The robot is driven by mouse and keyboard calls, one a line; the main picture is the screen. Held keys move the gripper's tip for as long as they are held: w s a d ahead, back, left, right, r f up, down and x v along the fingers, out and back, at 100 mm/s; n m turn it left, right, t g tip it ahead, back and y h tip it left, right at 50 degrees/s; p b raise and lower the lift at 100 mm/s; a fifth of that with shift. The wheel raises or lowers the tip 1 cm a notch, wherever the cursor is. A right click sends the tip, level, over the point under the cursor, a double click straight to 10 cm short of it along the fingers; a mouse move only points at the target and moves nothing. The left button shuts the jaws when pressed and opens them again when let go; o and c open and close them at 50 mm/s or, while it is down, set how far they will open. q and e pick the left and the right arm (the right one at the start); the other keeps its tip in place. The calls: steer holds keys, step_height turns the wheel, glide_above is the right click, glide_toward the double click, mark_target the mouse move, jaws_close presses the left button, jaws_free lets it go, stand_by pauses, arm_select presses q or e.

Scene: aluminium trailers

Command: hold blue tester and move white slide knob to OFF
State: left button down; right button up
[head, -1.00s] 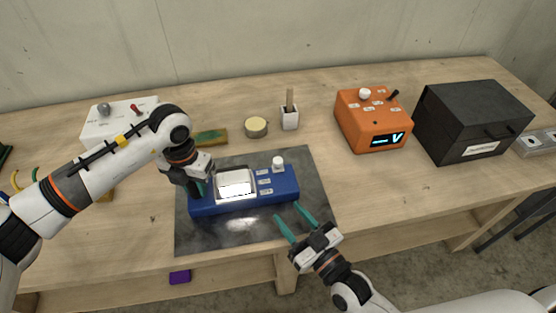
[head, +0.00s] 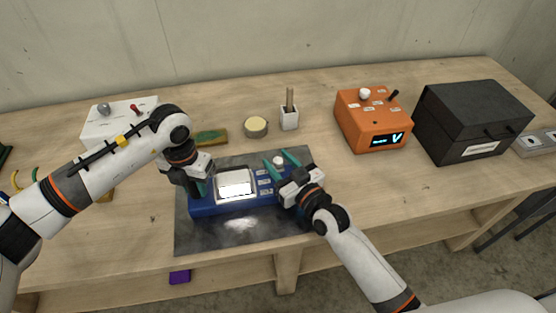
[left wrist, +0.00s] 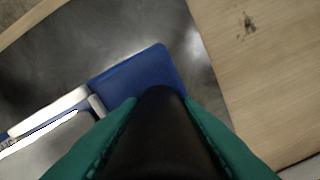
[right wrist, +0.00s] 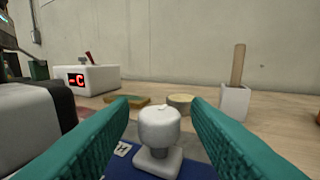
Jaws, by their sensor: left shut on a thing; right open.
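The blue tester (head: 230,207) lies on a dark mat (head: 240,237) on the bench, with a bright white screen (head: 236,184) and several small labels. My left gripper (head: 198,187) is shut on the tester's left end; its teal fingers and the blue casing (left wrist: 140,75) also show in the left wrist view. The white slide knob (head: 279,162) stands at the tester's right part. My right gripper (head: 282,158) is open, its teal fingers on either side of the knob. In the right wrist view the knob (right wrist: 159,130) sits between the fingers, with gaps on both sides.
Behind the tester are a round tin (head: 256,126), a white cup with a wooden stick (head: 289,119) and a green-yellow block (head: 211,138). A white box (head: 105,125) stands left. An orange meter (head: 370,125) and a black case (head: 470,125) stand right.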

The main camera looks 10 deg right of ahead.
steer(key=shift+w+a, duration=0.15)
steer(key=shift+w, duration=0.2)
steer(key=shift+c, duration=0.3)
jaws_close()
steer(key=shift+s, duration=3.25)
steer(key=shift+o, duration=0.3)
jaws_free()
